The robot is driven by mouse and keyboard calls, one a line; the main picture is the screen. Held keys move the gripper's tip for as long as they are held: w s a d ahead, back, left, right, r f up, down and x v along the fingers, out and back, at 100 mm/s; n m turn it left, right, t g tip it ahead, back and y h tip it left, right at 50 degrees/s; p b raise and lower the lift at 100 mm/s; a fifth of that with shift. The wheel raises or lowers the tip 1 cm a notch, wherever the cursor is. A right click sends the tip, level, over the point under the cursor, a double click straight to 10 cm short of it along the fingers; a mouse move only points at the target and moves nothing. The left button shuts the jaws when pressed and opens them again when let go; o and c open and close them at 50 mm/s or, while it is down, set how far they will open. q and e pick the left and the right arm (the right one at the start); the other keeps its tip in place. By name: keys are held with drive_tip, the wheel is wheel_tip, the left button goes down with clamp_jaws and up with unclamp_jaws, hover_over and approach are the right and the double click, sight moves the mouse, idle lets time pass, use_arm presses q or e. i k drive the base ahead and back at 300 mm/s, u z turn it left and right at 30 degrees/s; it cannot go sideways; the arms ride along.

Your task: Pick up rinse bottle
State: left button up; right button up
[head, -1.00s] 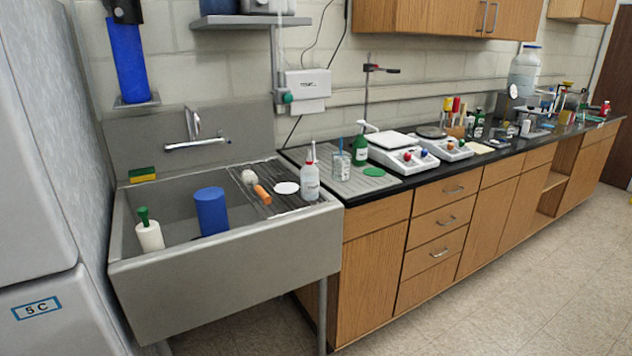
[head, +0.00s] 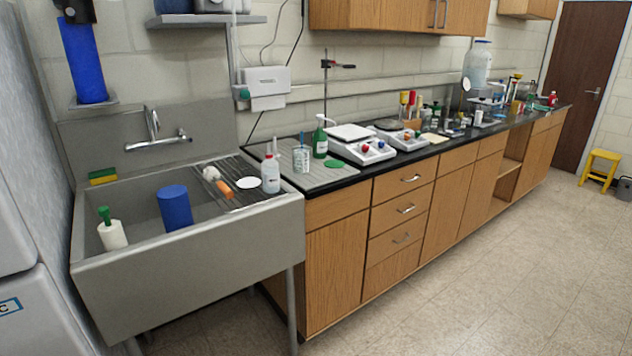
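A white rinse bottle (head: 270,177) with a red nozzle stands upright on the ribbed drainboard at the right end of the sink. A white disc (head: 248,183) lies just left of it. A clear beaker (head: 301,158) with something in it stands to its right on the grey mat, and a green spray bottle (head: 320,141) stands behind that. Neither of my grippers shows in the head view.
The steel sink (head: 190,254) holds a blue cylinder (head: 174,208) and a white bottle with a green top (head: 112,231). Two hot-plate-like devices (head: 362,147) stand on the black counter. A tall fridge-like unit (head: 32,180) is at left. Open floor (head: 480,290) lies in front of the cabinets.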

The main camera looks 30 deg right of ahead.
sight(271, 180)
drive_tip(key=u, duration=0.4)
drive_tip(key=k, duration=0.2)
drive_tip(key=z, duration=2.4)
drive_tip(key=i, duration=2.05)
drive_tip(key=u, duration=1.05)
drive_tip(key=i, duration=0.7)
drive_tip(key=u, duration=0.65)
